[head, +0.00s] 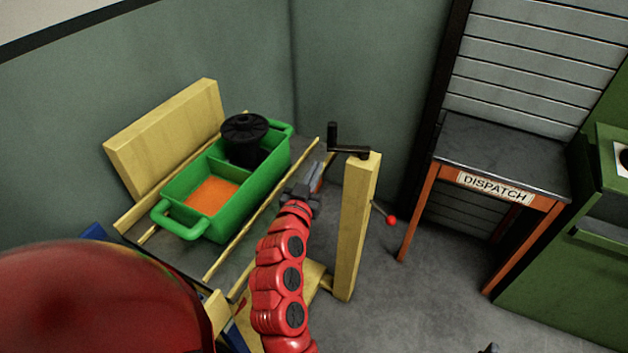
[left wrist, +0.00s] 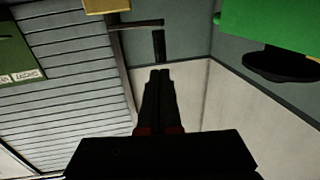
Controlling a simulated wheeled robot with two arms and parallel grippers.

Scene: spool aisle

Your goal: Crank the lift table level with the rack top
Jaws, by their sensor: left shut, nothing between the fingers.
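The black crank (head: 350,150) sits on top of a yellow post (head: 359,225), its handle (head: 332,136) standing upright at the left end of its arm. My left gripper (head: 318,175) is shut and empty, just left of the post and below the handle in the picture. In the left wrist view the shut fingers (left wrist: 160,78) point toward the crank handle (left wrist: 158,45), with a gap showing. A green two-part tote (head: 213,227) stands on a grey surface with yellow rails (head: 262,232). I cannot tell whether this is the lift table or the rack.
A black spool (head: 245,138) stands in the tote's far compartment; the near one has an orange floor. A rod with a red ball (head: 391,220) sticks out from the post. The dispatch table (head: 500,150) and a green cabinet (head: 560,280) are at right. Floor between is clear.

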